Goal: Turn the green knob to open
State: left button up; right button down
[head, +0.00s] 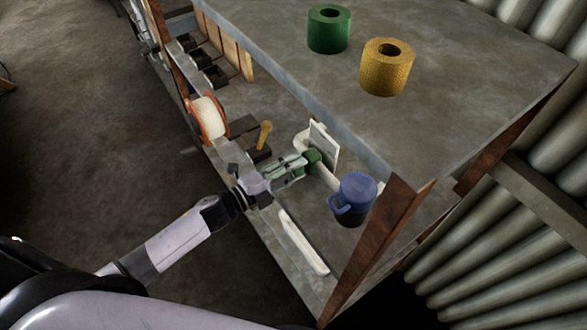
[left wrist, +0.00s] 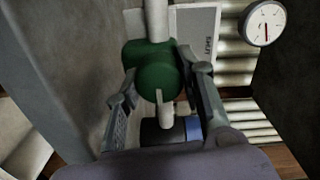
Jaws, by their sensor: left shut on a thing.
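The green knob (head: 314,159) sits on a white pipe on the lower shelf, in front of a pale upright plate (head: 325,142). In the left wrist view the green knob (left wrist: 158,78) is round, with a pale pointer-like piece below it. The plate (left wrist: 198,42) behind it bears the word "SHUT". My left gripper (head: 298,165) reaches in from the left and is shut on the knob. In the left wrist view its fingers (left wrist: 160,88) stand on both sides of the knob. My right gripper is not in view.
A blue-lidded mug (head: 354,197) stands right of the knob. A yellow-handled item (head: 264,134) and a white spool (head: 208,118) are to the left. A pale bar (head: 303,243) lies near the shelf's front. A round gauge (left wrist: 265,23) hangs behind. Green and yellow rolls stand on top.

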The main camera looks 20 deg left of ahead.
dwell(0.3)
pick_arm(q)
jog(key=o, duration=1.1)
jog(key=shift+o, duration=0.2)
jog(key=shift+f, duration=0.1)
